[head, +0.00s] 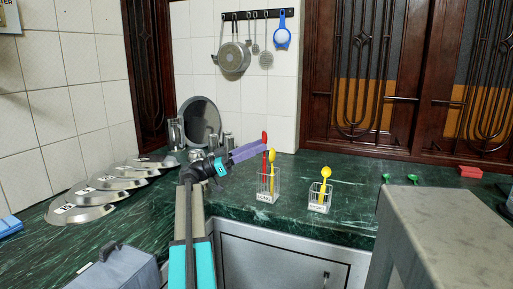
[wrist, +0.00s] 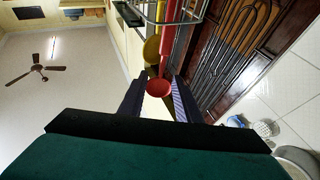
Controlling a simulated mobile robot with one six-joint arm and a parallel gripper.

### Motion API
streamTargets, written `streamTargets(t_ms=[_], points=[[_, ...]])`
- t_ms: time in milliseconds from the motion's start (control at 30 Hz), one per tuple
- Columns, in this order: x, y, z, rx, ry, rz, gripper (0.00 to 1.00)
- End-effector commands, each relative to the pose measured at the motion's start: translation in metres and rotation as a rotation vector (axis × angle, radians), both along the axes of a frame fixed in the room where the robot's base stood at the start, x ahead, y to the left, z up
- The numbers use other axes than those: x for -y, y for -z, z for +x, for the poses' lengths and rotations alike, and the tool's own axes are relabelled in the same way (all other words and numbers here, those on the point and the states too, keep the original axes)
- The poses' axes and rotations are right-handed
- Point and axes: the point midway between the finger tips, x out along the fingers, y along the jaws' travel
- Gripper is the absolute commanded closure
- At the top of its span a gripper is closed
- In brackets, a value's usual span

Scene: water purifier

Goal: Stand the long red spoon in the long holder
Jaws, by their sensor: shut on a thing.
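The red spoon (head: 265,137) is upright, bowl up, at the tips of my gripper (head: 262,148). My gripper is shut on it just below the bowl. In the wrist view the red bowl (wrist: 158,88) sits between the fingertips, with the red handle running away toward the holder. The clear long holder (head: 277,186), labelled LONG, stands on the counter directly below. A yellow spoon (head: 272,157) stands in it, close beside the red one. The red handle reaches down to the holder; I cannot tell whether its lower end is inside or rests on the bottom.
The short holder (head: 318,206) with a yellow spoon (head: 326,173) stands to the right. Green spoons (head: 413,178) and a red block (head: 470,171) lie farther right. Metal lids (head: 82,214) line the left counter. A grey surface (head: 440,235) fills the near right. The counter between is clear.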

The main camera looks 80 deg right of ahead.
Motion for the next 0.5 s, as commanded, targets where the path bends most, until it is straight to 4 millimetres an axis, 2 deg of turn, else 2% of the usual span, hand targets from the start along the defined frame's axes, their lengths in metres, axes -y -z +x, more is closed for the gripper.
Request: streamTargets(t_ms=[200, 500], points=[[-0.0001, 0.0092, -0.0001, 0.0, 0.0, 0.0, 0.94], [-0.0001, 0.0107, -0.0001, 0.0, 0.0, 0.0, 0.94]])
